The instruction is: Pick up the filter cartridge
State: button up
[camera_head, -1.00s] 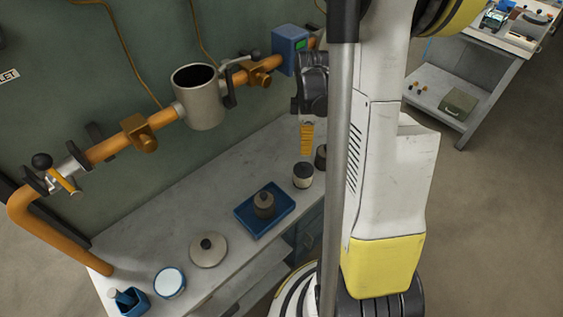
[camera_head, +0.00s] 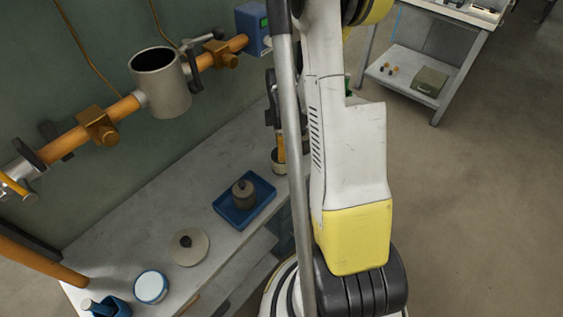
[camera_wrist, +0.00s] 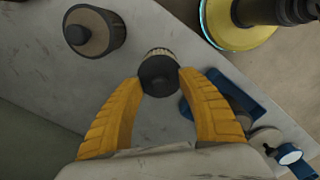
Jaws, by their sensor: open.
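A short cylinder with a black top and pale ribbed side, which looks like the filter cartridge (camera_wrist: 159,54), stands on the grey bench in the wrist view. It lies between the tips of my gripper (camera_wrist: 160,78), whose orange fingers are apart on either side of it. I cannot tell whether they touch it. In the head view the pale side of the cartridge (camera_head: 277,168) shows below an orange finger of my gripper (camera_head: 281,148), and my arm hides part of it.
A dark knobbed cylinder (camera_wrist: 97,30) stands close by. A blue tray (camera_head: 228,217) holds another dark cylinder (camera_head: 243,193). A round lid (camera_head: 183,257), a white-topped jar (camera_head: 151,287) and a blue container (camera_head: 112,308) are farther along. An open housing (camera_head: 170,95) sits on the wall pipe above the bench.

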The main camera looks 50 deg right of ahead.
grip_shut()
jog(key=shift+r, duration=0.1)
notch_tip(320, 180, up, 4)
jog(key=shift+r+p, duration=0.25)
jog(key=shift+p, duration=0.95)
jog(key=s+d+r+p, duration=0.3)
jog(key=s+d+r, duration=0.2)
jog(key=s, duration=0.5)
jog(key=shift+s+d+r, duration=0.2)
jog(key=shift+d+r, duration=0.05)
jog(key=shift+r, duration=0.4)
